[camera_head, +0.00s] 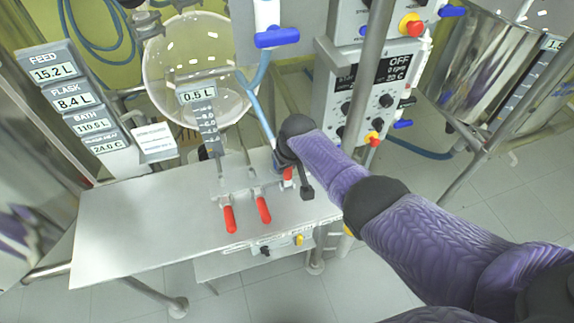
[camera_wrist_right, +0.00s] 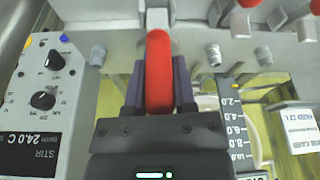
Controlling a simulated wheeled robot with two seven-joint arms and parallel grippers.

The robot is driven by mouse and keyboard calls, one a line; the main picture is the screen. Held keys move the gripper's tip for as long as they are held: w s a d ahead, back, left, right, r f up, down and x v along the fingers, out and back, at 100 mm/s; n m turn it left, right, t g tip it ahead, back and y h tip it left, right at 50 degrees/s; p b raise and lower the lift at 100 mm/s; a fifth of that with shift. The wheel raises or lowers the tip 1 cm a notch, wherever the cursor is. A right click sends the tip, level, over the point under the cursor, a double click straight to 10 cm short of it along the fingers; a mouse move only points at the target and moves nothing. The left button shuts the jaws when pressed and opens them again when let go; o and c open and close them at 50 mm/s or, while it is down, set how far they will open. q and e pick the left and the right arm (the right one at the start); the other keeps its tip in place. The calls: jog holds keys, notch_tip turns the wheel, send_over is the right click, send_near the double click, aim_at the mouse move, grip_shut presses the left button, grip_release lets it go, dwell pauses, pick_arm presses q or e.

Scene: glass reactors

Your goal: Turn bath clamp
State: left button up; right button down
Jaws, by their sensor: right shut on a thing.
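My right gripper (camera_head: 292,162) reaches down to the back right of the metal table, beside the blue hose. In the right wrist view my right gripper (camera_wrist_right: 158,88) is shut around a red clamp handle (camera_wrist_right: 159,45), with one dark finger on each side of it. In the head view a small part of this red handle (camera_head: 287,174) shows below the gripper; the rest is hidden. Two other red-handled clamps, one on the left (camera_head: 229,219) and one nearer (camera_head: 263,210), stick out toward the table's front. My left gripper is not in view.
The metal table (camera_head: 135,215) is bare on its left. A glass vessel (camera_head: 185,65) stands behind it. A control box (camera_head: 370,95) with knobs and a red button is right of my gripper. Display panels (camera_head: 70,95) stand at the left.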

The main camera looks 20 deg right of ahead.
jog(key=shift+c, duration=2.2)
grip_release()
jog(key=shift+r, duration=0.1)
